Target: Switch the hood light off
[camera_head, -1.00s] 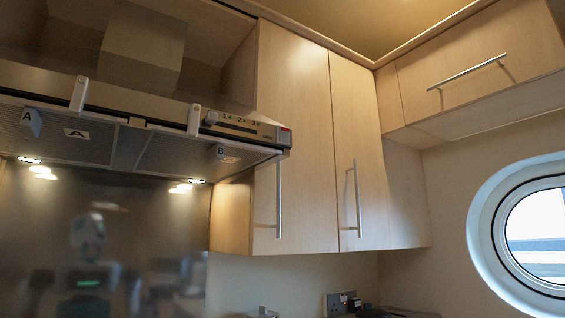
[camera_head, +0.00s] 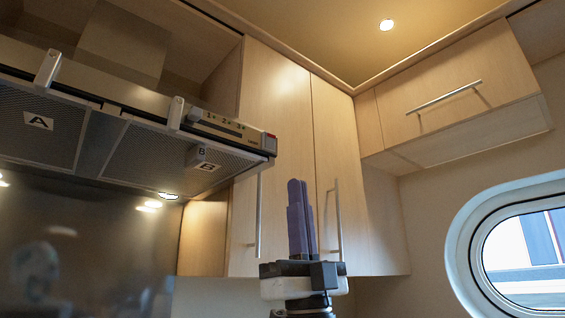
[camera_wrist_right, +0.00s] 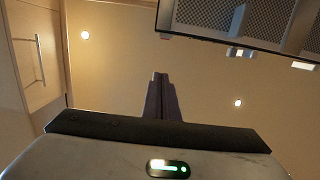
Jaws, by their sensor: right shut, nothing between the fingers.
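The range hood (camera_head: 100,100) hangs at the upper left in the head view, with mesh filters underneath. Its control strip (camera_head: 222,122) with numbered markings is on the front edge at the right end. The hood light (camera_head: 168,196) on the underside is lit. The hood's underside also shows in the right wrist view (camera_wrist_right: 245,22) at the top right. My right gripper (camera_head: 298,184) points up, shut and empty, below and right of the hood's right corner, in front of the cabinet doors. Its purple fingers also show together in the right wrist view (camera_wrist_right: 158,76). My left gripper is not in view.
Wooden wall cabinets (camera_head: 270,130) with vertical bar handles stand right of the hood. A higher cabinet (camera_head: 455,85) is at the upper right. An oval porthole (camera_head: 462,245) is at the lower right. Open air lies between my right gripper and the hood.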

